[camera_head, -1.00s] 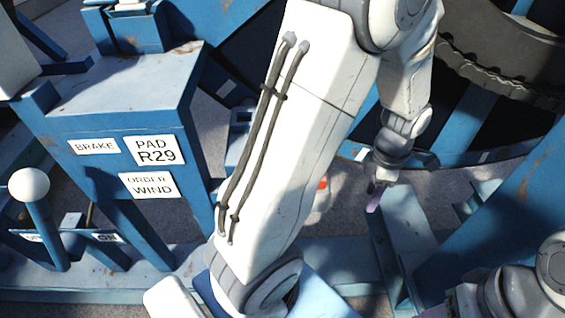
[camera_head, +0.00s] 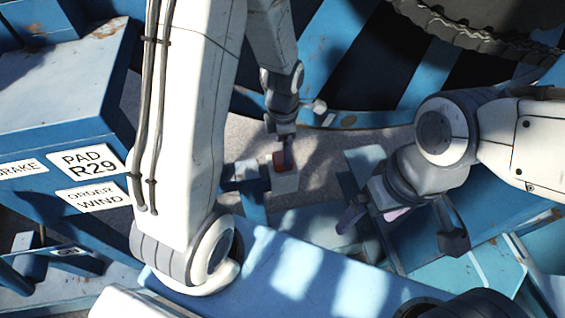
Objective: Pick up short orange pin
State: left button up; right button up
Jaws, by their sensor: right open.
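A small red-orange piece (camera_head: 278,161), possibly the short orange pin, shows at a pale block (camera_head: 284,182) near the middle. Its full shape is hidden. My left gripper (camera_head: 287,158) points down right beside it and partly overlaps it. The fingers are seen edge-on and dark, so I cannot tell whether they hold it. My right gripper (camera_head: 402,228) is open at the right, its two dark fingers wide apart. A small pale pinkish patch shows between its fingers; I cannot tell what it is.
A blue cabinet (camera_head: 60,110) with white labels, including "PAD R29", stands at the left. A large blue reel (camera_head: 345,50) with a dark toothed ring (camera_head: 480,35) fills the back. A light blue beam (camera_head: 300,275) crosses the front. Grey floor shows in between.

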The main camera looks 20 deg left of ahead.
aim_at(282, 157)
pick_arm(q)
jog(key=shift+s+a+f, duration=0.1)
jog(key=shift+f, duration=2.2)
grip_shut()
